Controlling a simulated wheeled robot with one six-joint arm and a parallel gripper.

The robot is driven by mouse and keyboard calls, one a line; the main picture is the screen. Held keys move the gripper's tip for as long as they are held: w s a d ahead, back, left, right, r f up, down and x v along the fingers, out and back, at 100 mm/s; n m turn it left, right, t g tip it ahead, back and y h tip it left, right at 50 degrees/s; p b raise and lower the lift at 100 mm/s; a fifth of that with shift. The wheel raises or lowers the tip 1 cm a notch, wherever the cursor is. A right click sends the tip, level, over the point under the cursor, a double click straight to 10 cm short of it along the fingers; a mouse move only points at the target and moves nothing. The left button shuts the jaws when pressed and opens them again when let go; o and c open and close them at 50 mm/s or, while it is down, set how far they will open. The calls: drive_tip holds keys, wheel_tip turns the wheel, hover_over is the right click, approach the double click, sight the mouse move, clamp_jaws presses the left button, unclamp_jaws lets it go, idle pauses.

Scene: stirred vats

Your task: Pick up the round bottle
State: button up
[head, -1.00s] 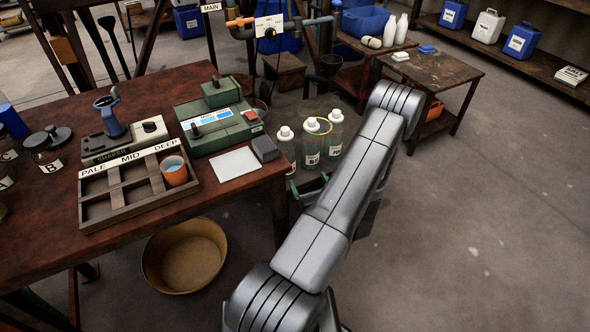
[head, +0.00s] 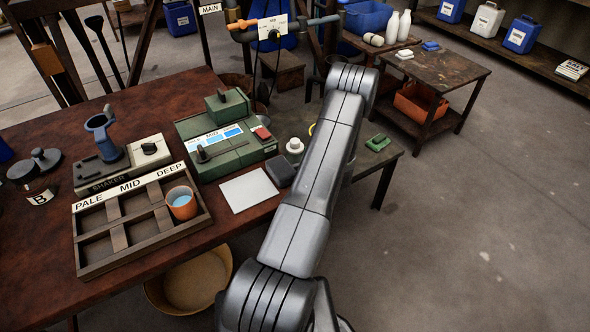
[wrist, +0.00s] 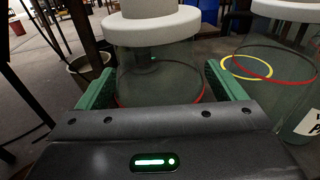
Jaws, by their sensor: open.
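In the wrist view a clear bottle (wrist: 160,78) with a wide white cap and a red line around it stands between the green fingers of my gripper (wrist: 158,72). The fingers are open, one on each side of it; I cannot tell whether either touches it. A second clear bottle (wrist: 270,85) with a red line, a yellow ring and a partly cut-off label is to the right. In the head view one white-capped bottle (head: 295,148) shows beside my arm, which hides my gripper and the other bottles. I cannot tell from shape which bottle is the round one.
The bottles' low bench also holds a green block (head: 378,142). The brown table (head: 40,255) at left carries a green instrument (head: 228,148), a white pad (head: 248,191), a divided tray (head: 140,253) and an orange cup (head: 181,203). Open floor lies to the right.

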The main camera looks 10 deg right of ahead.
drive_tip(key=c, duration=1.3)
drive_tip(key=shift+c, duration=0.2)
